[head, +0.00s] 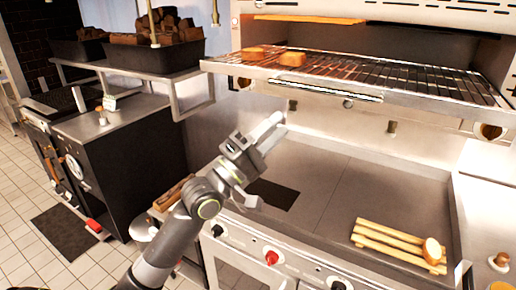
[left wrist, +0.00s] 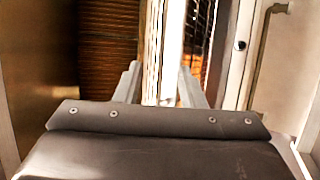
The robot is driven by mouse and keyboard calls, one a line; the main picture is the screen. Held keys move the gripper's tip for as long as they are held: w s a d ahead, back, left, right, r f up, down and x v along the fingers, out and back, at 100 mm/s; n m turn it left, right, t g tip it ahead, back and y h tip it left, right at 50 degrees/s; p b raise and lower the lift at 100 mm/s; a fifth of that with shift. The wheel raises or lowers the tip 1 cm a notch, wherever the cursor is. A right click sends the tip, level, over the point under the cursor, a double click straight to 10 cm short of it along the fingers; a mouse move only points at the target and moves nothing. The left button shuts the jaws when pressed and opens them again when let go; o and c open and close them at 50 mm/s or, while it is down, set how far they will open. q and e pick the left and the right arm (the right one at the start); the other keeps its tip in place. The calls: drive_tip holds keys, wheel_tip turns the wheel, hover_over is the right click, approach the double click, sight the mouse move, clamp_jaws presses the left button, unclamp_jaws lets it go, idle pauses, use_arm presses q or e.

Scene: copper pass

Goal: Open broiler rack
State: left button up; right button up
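The broiler rack (head: 400,78) is a wire grid with a pale metal front edge, at the upper right in the head view. Its front edge juts out from the broiler opening, and a long bar handle (head: 325,93) runs along it. Two toasted pieces (head: 291,59) lie on the rack's left part. My left gripper (head: 270,128) is below and left of the handle, over the griddle's back left, and looks apart from it. In the left wrist view its two fingers (left wrist: 160,88) stand apart, with a bright strip seen between them. My right gripper is not in view.
Below is a flat griddle (head: 330,185) with several pale sticks (head: 400,243) at its right. Control knobs (head: 271,257) line its front. Dark bins (head: 155,55) of brown chunks stand on a shelf at the left, above a black unit (head: 125,150). Tiled floor is at lower left.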

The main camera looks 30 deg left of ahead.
use_arm(q)
drive_tip(key=v, duration=0.4)
drive_tip(key=shift+s+a, duration=0.1)
drive_tip(key=shift+s, duration=0.15)
